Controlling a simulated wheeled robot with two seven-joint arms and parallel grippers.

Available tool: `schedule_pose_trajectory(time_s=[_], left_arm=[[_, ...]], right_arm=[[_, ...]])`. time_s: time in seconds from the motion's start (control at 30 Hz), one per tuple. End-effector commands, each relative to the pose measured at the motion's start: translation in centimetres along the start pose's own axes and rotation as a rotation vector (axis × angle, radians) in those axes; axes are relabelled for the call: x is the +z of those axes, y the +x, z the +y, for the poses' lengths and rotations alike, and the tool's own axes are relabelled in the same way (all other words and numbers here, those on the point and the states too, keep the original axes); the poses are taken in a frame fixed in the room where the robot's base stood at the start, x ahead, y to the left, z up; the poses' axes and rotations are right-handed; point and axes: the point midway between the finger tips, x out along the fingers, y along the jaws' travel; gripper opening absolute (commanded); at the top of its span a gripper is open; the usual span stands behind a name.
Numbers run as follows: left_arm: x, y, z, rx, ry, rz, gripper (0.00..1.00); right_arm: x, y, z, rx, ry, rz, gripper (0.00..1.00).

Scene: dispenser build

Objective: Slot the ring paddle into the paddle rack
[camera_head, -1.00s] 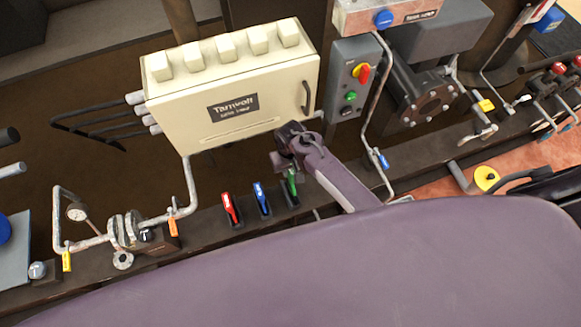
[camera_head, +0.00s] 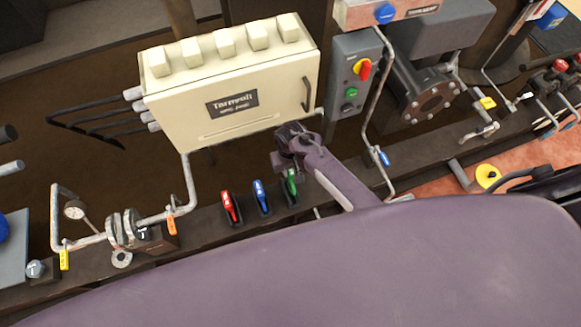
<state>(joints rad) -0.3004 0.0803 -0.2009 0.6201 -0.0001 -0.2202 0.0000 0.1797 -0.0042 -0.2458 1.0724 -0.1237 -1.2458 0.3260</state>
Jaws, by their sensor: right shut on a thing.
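My right gripper (camera_head: 287,163) is at the middle of the view, in front of the lower right of the cream cabinet. It is shut, just above a green-handled piece (camera_head: 292,183) in a row with a red-handled piece (camera_head: 231,207) and a blue-handled piece (camera_head: 262,197). The jaws hide most of what they hold; I cannot tell if it is the green-handled piece. The row stands in dark holders on the rail; I cannot tell if this is the paddle rack. A small pale ring (camera_head: 121,259) shows below a pipe flange; I cannot identify the ring paddle surely. My left gripper is out of view.
The cream cabinet (camera_head: 232,85) stands behind the gripper. A grey switch box (camera_head: 352,75) and a thin pipe (camera_head: 366,120) rise at its right. The flanged pipe (camera_head: 132,232) is at the left. My large purple arm link covers the bottom.

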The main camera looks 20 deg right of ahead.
Motion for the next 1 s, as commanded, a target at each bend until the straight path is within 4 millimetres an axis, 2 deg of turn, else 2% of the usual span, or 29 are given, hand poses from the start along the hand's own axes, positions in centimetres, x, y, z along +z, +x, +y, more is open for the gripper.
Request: schedule_pose_trajectory(time_s=[0.5, 1.0], left_arm=[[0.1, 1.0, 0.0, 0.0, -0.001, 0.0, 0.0], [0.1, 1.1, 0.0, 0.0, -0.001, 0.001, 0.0]], right_arm=[[-0.1, 1.5, 0.0, 0.0, 0.0, 0.002, 0.0], [-0.1, 1.6, 0.0, 0.0, 0.0, 0.002, 0.0]])
